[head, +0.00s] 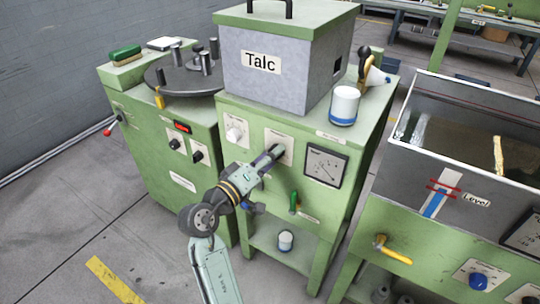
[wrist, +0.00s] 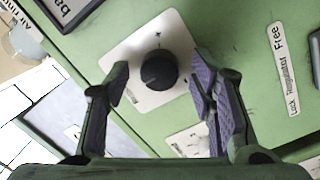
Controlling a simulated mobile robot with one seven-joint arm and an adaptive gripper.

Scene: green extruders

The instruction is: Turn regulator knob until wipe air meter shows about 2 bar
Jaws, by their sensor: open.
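The black regulator knob (wrist: 158,70) sits on a white plate on the green panel in the wrist view. In the head view its plate (head: 279,142) shows, but my gripper hides the knob. My gripper (head: 275,152) is open in front of that plate. In the wrist view my gripper (wrist: 160,82) has one finger on each side of the knob, with gaps between; I cannot tell how far the tips are from the panel. The square meter (head: 324,166) right of the knob has a white dial; its reading is too small to tell.
A label reading "Lock Regulator Free" (wrist: 286,68) is beside the knob. The Talc box (head: 266,62) and a white-and-blue can (head: 344,106) stand on top.

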